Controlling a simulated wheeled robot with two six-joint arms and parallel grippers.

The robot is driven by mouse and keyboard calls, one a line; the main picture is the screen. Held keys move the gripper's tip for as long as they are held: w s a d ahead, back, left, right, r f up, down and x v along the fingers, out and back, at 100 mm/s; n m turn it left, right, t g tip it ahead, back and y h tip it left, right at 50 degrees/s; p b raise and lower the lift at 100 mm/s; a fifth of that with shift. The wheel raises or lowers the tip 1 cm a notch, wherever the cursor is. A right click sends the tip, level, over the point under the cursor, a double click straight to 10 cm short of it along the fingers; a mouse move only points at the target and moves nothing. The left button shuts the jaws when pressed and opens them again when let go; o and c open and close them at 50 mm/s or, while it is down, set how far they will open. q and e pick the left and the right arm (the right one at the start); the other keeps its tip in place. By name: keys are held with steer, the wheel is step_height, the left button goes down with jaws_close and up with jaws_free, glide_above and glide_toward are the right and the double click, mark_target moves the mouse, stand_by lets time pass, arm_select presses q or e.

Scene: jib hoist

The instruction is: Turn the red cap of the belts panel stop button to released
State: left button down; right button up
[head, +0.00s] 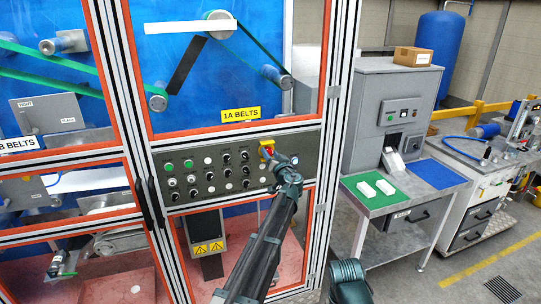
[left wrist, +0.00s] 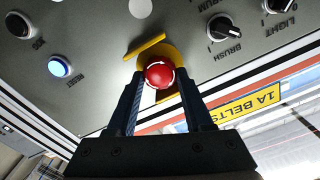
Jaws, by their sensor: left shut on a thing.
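The red cap (left wrist: 159,74) of the stop button sits in its yellow surround (left wrist: 178,62) on the grey belts panel (left wrist: 100,40). White marks show on the cap's face. In the head view the red cap (head: 269,150) is small and partly covered by my gripper, at the right end of the panel (head: 223,158), below the yellow 1A BELTS label (head: 241,114). My left gripper (head: 276,158) reaches up to it. In the left wrist view the left gripper (left wrist: 161,88) has one finger on each side of the cap and is shut on it. My right gripper is not in view.
Black selector knobs (left wrist: 223,27) and a lit blue button (left wrist: 60,66) are near the cap on the panel. Aluminium posts and orange frames edge the belt enclosure. A grey cabinet bench with a green mat (head: 362,205) stands to the right.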

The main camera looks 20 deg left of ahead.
arm_select(q)
steer(key=shift+w+a, duration=0.1)
steer(key=c, duration=0.6)
jaws_free()
steer(key=shift+c, duration=0.2)
steer(key=o, duration=0.4)
steer(key=shift+w+a, duration=0.1)
steer(key=shift+c, duration=0.2)
steer(key=v, duration=1.4)
